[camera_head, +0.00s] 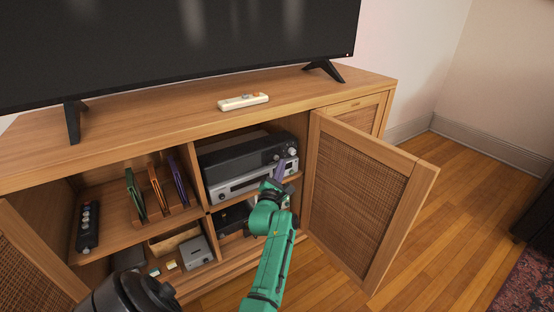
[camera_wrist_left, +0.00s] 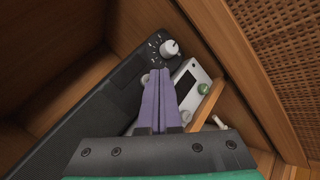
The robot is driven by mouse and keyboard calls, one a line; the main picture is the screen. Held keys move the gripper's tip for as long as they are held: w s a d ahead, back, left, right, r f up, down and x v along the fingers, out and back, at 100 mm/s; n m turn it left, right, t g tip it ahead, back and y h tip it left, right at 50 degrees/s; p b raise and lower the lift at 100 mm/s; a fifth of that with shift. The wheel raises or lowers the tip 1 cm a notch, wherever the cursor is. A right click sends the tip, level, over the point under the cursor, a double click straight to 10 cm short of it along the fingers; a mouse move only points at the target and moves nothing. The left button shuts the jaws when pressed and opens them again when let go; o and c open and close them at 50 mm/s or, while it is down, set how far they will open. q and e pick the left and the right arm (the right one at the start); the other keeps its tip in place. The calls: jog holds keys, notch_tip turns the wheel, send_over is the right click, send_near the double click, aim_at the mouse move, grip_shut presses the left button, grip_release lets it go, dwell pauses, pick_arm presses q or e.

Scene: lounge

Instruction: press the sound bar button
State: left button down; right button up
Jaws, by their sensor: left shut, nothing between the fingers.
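My left gripper (camera_head: 282,170) reaches into the open right-hand compartment of the cabinet. Its purple fingers are shut with nothing between them. In the wrist view the fingertips (camera_wrist_left: 160,72) are close to the knob (camera_wrist_left: 170,48) of a long black unit (camera_head: 248,154). I cannot tell whether they touch it. No unit is clearly marked as the sound bar, and the fingers partly hide the fronts. My right gripper is not in view.
The woven door (camera_head: 362,196) stands open right of my arm. A TV (camera_head: 170,40) and a white remote (camera_head: 243,101) are on the cabinet top (camera_head: 180,113). The left shelf holds a black device (camera_head: 88,228) and coloured cases (camera_head: 158,190). A small grey box (camera_head: 196,252) sits below.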

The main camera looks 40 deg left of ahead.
pick_arm(q)
jog(key=shift+w+a, duration=0.15)
jog(key=shift+a, duration=0.25)
jog(key=shift+w+a, duration=0.1)
jog(key=shift+a, duration=0.25)
dwell(0.5)
jog(key=shift+s+d+p, duration=0.25)
jog(key=shift+d+p, duration=0.3)
jog(key=shift+d, duration=0.25)
